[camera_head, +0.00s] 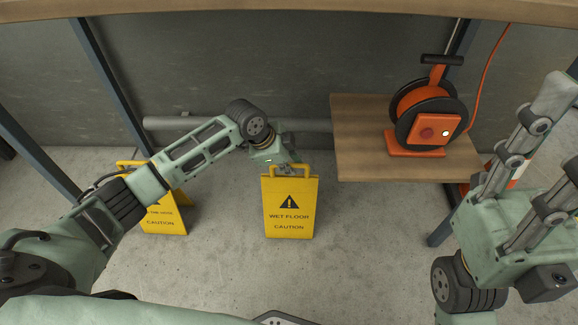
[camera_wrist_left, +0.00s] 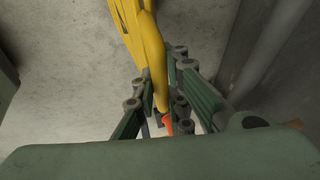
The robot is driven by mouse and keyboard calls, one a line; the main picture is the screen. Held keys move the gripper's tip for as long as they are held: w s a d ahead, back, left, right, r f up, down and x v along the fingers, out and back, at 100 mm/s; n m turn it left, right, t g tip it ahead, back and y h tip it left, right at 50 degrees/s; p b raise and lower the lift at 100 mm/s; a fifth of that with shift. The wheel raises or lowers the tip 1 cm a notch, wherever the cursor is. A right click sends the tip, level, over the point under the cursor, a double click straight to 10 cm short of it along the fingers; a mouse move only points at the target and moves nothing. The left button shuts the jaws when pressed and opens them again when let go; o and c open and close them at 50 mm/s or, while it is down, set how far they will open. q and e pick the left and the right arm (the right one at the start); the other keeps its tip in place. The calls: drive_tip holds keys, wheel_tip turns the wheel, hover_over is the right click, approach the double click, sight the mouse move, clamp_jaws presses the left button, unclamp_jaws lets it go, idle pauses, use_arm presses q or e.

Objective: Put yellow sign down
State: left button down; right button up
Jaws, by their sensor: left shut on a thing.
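A yellow wet floor caution sign (camera_head: 290,208) is upright in the middle of the head view. My left gripper (camera_head: 287,167) is at its top handle and shut on it. In the left wrist view the yellow handle (camera_wrist_left: 153,50) runs between the fingers of the left gripper (camera_wrist_left: 162,100). I cannot tell whether the sign's lower edge touches the floor. A second yellow sign (camera_head: 163,218) stands on the floor to the left, partly hidden behind my left arm.
A grey pipe (camera_head: 170,123) runs along the back wall. Dark metal posts (camera_head: 105,75) stand at the sides. The concrete floor (camera_head: 350,260) in front of the sign is clear.

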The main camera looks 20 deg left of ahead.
use_arm(q)
drive_tip(key=c, duration=2.2)
unclamp_jaws()
drive_tip(key=shift+f, duration=0.1)
drive_tip(key=o, duration=0.4)
drive_tip(key=shift+o, duration=0.2)
